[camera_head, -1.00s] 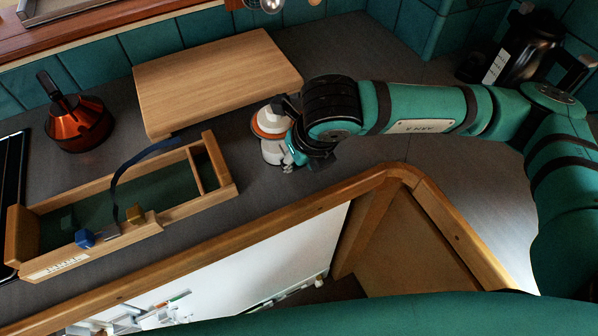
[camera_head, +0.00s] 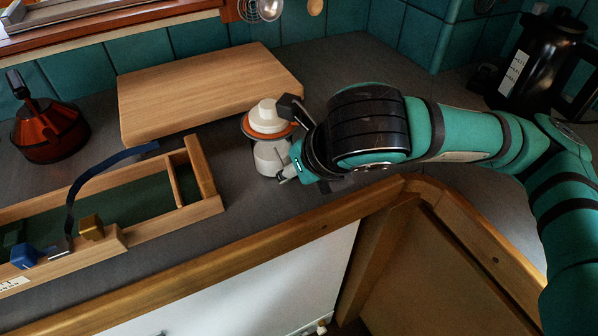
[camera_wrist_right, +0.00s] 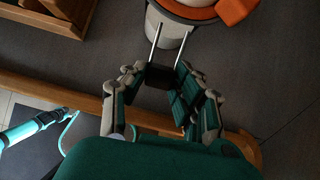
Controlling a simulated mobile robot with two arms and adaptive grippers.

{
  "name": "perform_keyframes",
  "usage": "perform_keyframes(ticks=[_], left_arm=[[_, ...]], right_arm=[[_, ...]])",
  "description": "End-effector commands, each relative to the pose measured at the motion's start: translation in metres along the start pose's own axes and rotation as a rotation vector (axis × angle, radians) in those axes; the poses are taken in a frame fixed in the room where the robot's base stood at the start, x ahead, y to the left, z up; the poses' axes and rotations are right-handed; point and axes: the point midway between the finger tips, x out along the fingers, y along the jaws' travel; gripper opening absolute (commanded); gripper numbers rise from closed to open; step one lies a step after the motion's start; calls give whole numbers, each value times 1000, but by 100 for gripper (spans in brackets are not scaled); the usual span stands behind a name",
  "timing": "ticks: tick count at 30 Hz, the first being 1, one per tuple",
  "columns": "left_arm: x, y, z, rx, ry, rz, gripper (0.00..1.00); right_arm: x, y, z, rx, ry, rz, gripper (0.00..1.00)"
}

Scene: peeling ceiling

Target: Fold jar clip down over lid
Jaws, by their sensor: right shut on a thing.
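The jar (camera_head: 269,158) has a pale grey body and stands upright on the counter. Its lid (camera_head: 268,112) is white with an orange band and sits on top. In the right wrist view the jar (camera_wrist_right: 172,32) is at the top edge. The clip (camera_wrist_right: 159,74) is a dark tab on two thin metal rods that run to the jar. My right gripper (camera_head: 289,142) is at the jar's right side. In the wrist view its fingers are shut on the clip's tab, out from the jar wall. The clip is mostly hidden in the head view. My left gripper is not in view.
A wooden cutting board (camera_head: 205,90) lies behind the jar. A wooden tray (camera_head: 205,207) with a blue strap (camera_head: 90,175) is to the left. A copper-coloured kettle (camera_head: 48,135) stands farther left. The counter's wooden edge (camera_head: 285,232) runs in front. A black press (camera_head: 537,62) is at back right.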

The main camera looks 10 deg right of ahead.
Motion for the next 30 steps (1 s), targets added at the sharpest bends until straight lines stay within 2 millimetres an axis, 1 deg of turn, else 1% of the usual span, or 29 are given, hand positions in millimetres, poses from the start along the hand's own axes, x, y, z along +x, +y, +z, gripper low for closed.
perform_keyframes(ticks=[8, 9, 13, 20, 23, 26, 29, 30], left_arm=[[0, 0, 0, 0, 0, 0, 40], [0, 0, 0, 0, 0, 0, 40], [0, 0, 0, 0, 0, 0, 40], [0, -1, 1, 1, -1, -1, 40], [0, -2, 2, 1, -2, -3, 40], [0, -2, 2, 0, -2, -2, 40], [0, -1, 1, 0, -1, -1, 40], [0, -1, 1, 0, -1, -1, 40]], right_arm=[[0, 0, 0, -1, -1, 1, 0], [0, 0, 0, -1, -1, 1, 34], [0, 0, 0, -1, -1, 1, 51], [0, 0, 0, -1, 0, 1, 52], [-3, 0, 0, -1, -1, 1, 52], [-14, 1, 2, -2, -4, 3, 52], [-32, 1, 1, -3, -6, 3, 52], [-41, 1, 2, -3, -7, 2, 52]])
